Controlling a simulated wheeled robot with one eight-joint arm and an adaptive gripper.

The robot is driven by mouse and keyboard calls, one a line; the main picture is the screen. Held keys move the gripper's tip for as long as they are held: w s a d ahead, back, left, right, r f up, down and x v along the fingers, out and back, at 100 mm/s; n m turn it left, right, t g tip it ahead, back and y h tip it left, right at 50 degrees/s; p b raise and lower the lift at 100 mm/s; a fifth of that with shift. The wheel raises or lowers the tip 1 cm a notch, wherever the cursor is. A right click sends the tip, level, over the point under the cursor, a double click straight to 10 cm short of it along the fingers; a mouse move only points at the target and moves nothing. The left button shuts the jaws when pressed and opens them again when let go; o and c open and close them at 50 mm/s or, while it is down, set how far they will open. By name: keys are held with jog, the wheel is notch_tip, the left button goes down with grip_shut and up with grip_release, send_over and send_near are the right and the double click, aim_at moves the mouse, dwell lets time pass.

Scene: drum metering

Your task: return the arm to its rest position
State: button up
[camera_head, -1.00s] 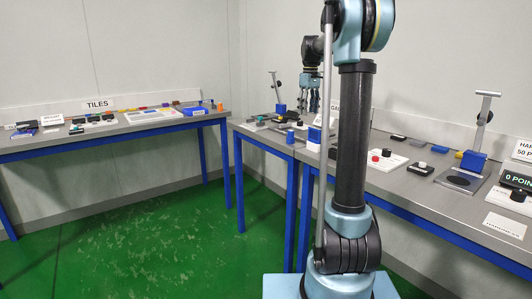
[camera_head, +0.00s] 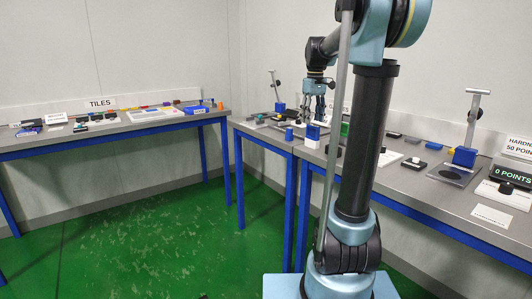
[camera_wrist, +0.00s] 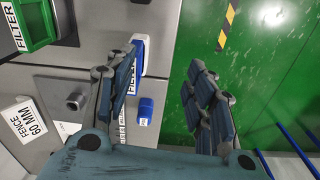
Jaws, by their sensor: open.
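My gripper (camera_head: 315,90) hangs at the end of my bent arm, above the front part of the right-hand bench in the head view. In the wrist view its two jaws (camera_wrist: 165,95) are spread apart with nothing between them. Below them show the bench edge, blue and white items and the green floor. My arm's column stands in the foreground of the head view and hides part of the right bench.
The right bench (camera_head: 425,205) carries stands, blocks and a points display (camera_head: 510,176). A second bench (camera_head: 150,125) with a TILES sign (camera_head: 100,103) stands at the left. A green FILTER bin (camera_wrist: 35,20) shows in the wrist view. The green floor (camera_head: 130,235) between is clear.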

jog(key=s+f+m, duration=0.1)
jog(key=s+f, duration=0.2)
jog(key=s, duration=0.4)
jog(key=s+f+m+t, duration=0.1)
jog(key=s+f, duration=0.2)
jog(key=s, duration=0.3)
jog(key=s+f+m, duration=0.1)
jog(key=s+f, duration=0.3)
jog(key=s, duration=0.3)
jog(key=s+f+m, duration=0.2)
jog(key=s+f, duration=1.2)
jog(key=f, duration=0.1)
jog(key=shift+m+t, duration=0.3)
jog(key=shift+t, duration=0.1)
jog(key=shift+s, duration=0.1)
jog(key=shift+w+f, duration=0.25)
jog(key=shift+w, duration=0.2)
